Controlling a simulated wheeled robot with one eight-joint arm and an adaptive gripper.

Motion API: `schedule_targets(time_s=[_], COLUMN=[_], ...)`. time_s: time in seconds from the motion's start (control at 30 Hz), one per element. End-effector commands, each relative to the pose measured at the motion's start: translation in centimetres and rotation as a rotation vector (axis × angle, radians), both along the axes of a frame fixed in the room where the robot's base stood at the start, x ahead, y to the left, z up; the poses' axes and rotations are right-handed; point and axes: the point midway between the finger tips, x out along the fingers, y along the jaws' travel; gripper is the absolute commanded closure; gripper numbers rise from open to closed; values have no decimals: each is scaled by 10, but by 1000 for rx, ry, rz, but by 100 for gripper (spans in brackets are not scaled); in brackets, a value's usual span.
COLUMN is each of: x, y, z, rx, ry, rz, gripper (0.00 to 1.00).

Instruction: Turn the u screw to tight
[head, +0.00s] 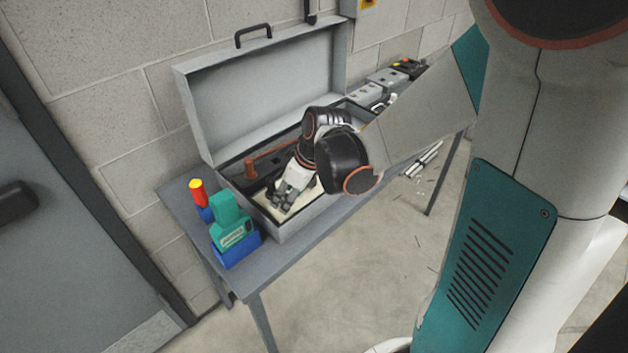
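An open grey metal case (292,223) stands on a grey table, its lid (260,85) raised against the wall. My gripper (280,203) reaches down inside the case, near its front left corner, over a pale cream surface (262,199). The fingertips are small and partly covered by the gripper's own body, so I cannot tell whether they are apart or closed on something. I cannot make out the u screw; any part under the gripper is hidden. A copper-coloured upright piece (250,168) shows in the case, left of the gripper.
A teal device (229,222) on a blue base (237,248) stands left of the case, beside a red, yellow and blue cylinder (199,192). Grey boxes (385,79) stand toward the table's right end. The wall is close behind; floor in front is open.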

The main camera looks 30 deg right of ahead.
Motion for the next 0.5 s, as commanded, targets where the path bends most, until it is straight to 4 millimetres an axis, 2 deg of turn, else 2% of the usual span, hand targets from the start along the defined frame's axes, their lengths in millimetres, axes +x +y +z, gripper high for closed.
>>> schedule_targets(time_s=[0.03, 0.1, 0.5], x=[1, -4, -24], y=[-1, -4, -20], z=[0, 18, 79], rx=[1, 0, -1], ry=[1, 0, 1], rz=[41, 36, 32], gripper=[55, 55, 55])
